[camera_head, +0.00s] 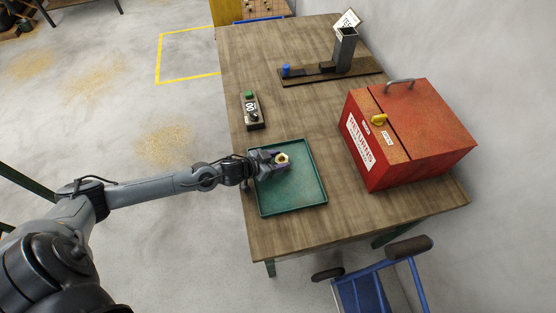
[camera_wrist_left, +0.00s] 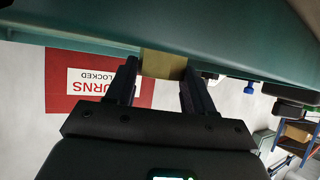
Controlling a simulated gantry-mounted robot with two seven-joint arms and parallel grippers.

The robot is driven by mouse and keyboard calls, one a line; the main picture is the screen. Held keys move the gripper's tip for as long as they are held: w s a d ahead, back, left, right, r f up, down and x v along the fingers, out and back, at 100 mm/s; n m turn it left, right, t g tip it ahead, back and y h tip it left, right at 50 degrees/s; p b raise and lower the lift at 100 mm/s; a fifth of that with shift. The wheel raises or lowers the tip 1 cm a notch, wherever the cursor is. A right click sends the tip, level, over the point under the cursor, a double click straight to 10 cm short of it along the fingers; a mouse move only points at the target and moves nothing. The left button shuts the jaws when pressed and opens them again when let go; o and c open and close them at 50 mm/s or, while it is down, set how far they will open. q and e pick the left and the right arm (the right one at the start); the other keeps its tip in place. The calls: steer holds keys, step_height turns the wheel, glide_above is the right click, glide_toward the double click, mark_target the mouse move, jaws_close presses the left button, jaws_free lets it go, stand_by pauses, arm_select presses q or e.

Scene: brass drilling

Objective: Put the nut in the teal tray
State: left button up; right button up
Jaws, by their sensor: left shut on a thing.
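The brass nut (camera_head: 282,158) is held between the fingertips of my left gripper (camera_head: 274,160), over the upper part of the teal tray (camera_head: 292,197). In the left wrist view the nut (camera_wrist_left: 163,64) shows as a brass block between the two dark fingers of the left gripper (camera_wrist_left: 158,82). The teal tray (camera_wrist_left: 230,30) fills the top of that view, close to the nut. I cannot tell whether the nut touches the tray floor. The tray looks otherwise empty. My right gripper is not in view.
A control box (camera_head: 252,112) lies above the tray. A fixture with a grey column (camera_head: 345,50) is at the back. Wooden table (camera_head: 310,115) is clear between them. A blue cart (camera_head: 375,290) stands in front.

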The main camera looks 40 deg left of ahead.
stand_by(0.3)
arm_select(q)
steer(key=o, duration=1.4)
steer(key=shift+f, duration=0.1)
